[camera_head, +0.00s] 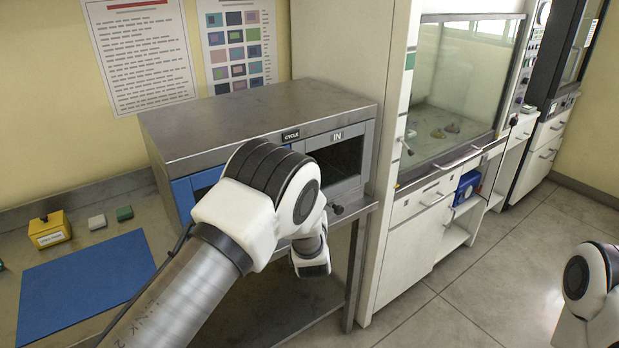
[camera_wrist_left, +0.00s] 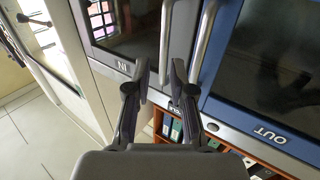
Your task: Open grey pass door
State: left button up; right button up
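The steel pass box (camera_head: 250,110) stands on the bench with a grey door (camera_head: 343,160) labelled IN on its right. Its blue door (camera_head: 182,197) on the left is mostly hidden by my left arm. The grey door looks shut, with a dark window. In the left wrist view, which is upside down, the grey door (camera_wrist_left: 88,20) has a vertical bar handle (camera_wrist_left: 166,30). The blue door (camera_wrist_left: 235,100), labelled OUT, has its own handle (camera_wrist_left: 204,45). My left gripper (camera_wrist_left: 160,70) is open, its fingers either side of the grey handle's end. Contact cannot be told. My right gripper is out of view.
A fume hood (camera_head: 455,75) stands right of the pass box. A blue mat (camera_head: 85,280), a yellow box (camera_head: 49,230) and small grey and green blocks lie on the bench at left. The floor (camera_head: 500,260) at right is clear.

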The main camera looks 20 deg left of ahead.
pick_arm(q)
jog(key=p+x, duration=0.1)
jog(key=x, duration=0.5)
jog(key=shift+a+p, duration=0.35)
jog(key=shift+a, duration=0.05)
jog(key=shift+w+f, duration=0.1)
jog(key=shift+w, duration=0.15)
jog(key=shift+s, duration=0.15)
grip_shut()
